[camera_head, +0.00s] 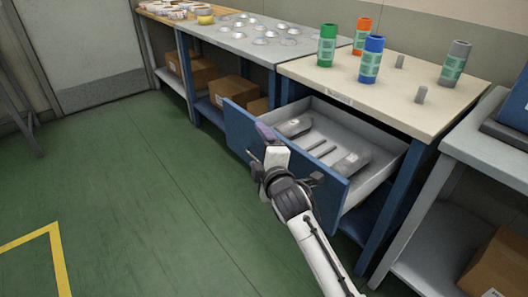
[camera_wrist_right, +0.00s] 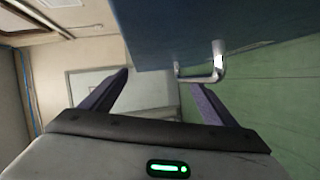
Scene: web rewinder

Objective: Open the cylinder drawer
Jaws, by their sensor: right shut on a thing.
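The drawer (camera_head: 239,128) with a blue front stands pulled out from under the beige-topped workbench (camera_head: 410,100). Its grey inside shows, with several grey metal parts (camera_head: 350,164) lying in it. My right gripper (camera_head: 267,140) is at the drawer's front and hides part of it. In the right wrist view, the blue drawer front (camera_wrist_right: 200,30) carries a metal bar handle (camera_wrist_right: 217,64) beside one finger of my right gripper (camera_wrist_right: 160,82). The gripper is shut on the handle, though the exact contact is hard to see. My left gripper is not in view.
On the workbench stand a green cylinder (camera_head: 327,46), an orange one (camera_head: 362,36), a blue one (camera_head: 371,60) and a grey-topped one (camera_head: 455,64). A grey bench (camera_head: 500,150) stands close at right. The green floor (camera_head: 130,190) at left is clear.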

